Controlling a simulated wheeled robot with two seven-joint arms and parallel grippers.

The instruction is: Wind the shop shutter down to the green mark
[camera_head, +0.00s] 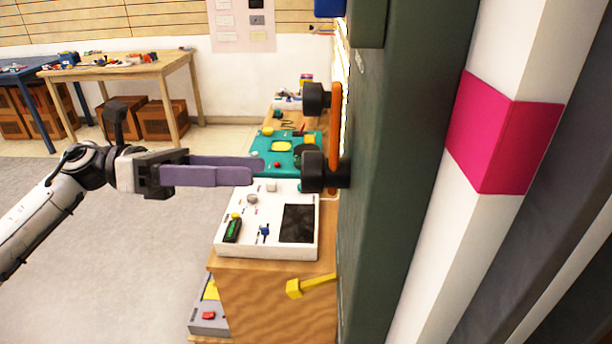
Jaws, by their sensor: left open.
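My left gripper (258,169) reaches in from the left with its two purple fingers apart and nothing between them. An orange crank-like part (335,130), seen nearly edge-on, is mounted at the left face of a dark green panel (405,150). Two black knobs stick out from it, an upper one (314,98) and a lower one (314,171). The left fingertips point at the lower knob, left of it and apart from it. I cannot make out the shutter or a green mark for certain. My right gripper is not in view.
A white control box (268,246) and a teal board (285,160) stand on a wooden bench (275,300) below the fingers. A white post with a magenta band (490,130) is right. Open floor (130,260) lies left.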

